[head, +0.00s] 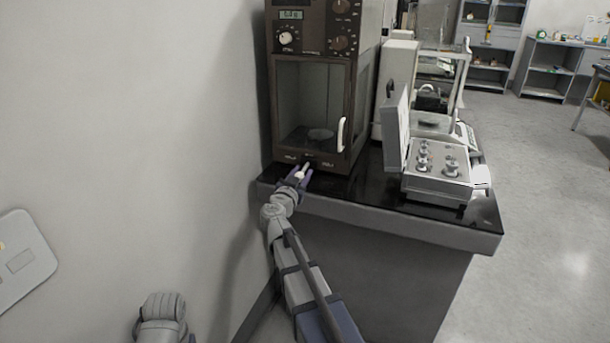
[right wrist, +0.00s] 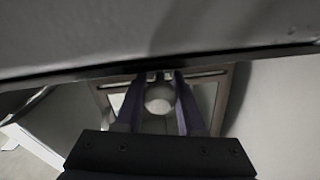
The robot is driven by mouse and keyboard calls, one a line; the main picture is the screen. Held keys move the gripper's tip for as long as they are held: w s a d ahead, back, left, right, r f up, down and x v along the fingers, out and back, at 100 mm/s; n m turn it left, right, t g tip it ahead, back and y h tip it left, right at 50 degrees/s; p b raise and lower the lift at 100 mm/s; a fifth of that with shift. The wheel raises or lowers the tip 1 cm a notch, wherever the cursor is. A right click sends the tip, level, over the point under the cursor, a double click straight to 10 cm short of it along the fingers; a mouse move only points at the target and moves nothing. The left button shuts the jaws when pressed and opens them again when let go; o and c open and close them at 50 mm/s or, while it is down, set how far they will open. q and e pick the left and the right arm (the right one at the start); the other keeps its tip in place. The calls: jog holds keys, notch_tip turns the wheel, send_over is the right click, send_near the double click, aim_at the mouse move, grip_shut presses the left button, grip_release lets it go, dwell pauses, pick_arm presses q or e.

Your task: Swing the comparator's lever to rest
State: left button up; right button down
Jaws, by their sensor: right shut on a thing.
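The comparator (head: 312,60) is a tall dark brown cabinet with dials, a small display and a glass door, standing on the table against the left wall. Its lever ends in a pale round knob (head: 300,175) low at the front, just below the door. My right gripper (head: 303,174) reaches up to it from below, its purple fingers on either side of the knob. In the right wrist view the knob (right wrist: 159,98) sits between the two fingers, and the gripper is shut on it. The lever's shaft is mostly hidden.
The black-topped table (head: 360,205) has its front edge close to my right arm. An open grey case (head: 437,183) with several metal weights stands to the right. A glass-sided balance (head: 435,100) is behind it. The left wall is close; open floor lies to the right.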

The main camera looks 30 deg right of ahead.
jog(key=shift+w+a+m+g+h, duration=0.15)
jog(key=shift+w+m+g+h, duration=0.05)
jog(key=shift+m+g+h, duration=0.25)
jog(key=c, duration=0.5)
grip_release()
jog(key=shift+v, duration=3.9)
